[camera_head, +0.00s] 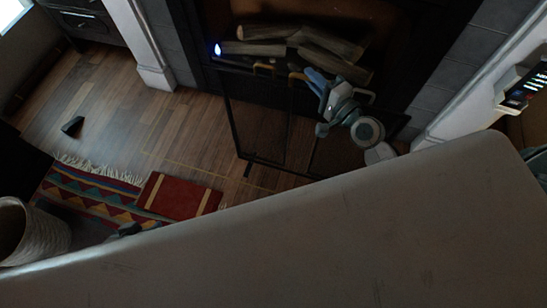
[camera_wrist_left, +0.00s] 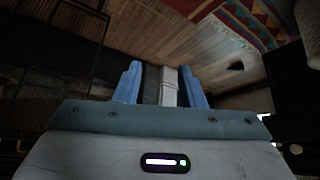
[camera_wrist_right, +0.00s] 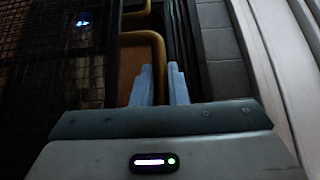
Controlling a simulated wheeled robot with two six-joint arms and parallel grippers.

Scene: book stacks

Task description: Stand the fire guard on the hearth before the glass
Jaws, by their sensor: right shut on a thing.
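The fire guard (camera_head: 262,122), a dark mesh screen with black-framed panels and two brass handles, appears upright in front of the fireplace opening. I cannot tell whether its whole base touches the floor. My right gripper (camera_head: 318,80) is shut on its right handle; the right wrist view shows the brass handle (camera_wrist_right: 145,41) running down between the blue fingers. My left gripper (camera_wrist_left: 160,82) is open and empty in the left wrist view, with the guard's dark mesh (camera_wrist_left: 45,85) to its left. The glass cannot be made out clearly.
Logs (camera_head: 303,46) and a small blue light (camera_head: 217,49) lie behind the guard. White surround legs (camera_head: 152,55) flank the opening. Wooden floor between is clear.

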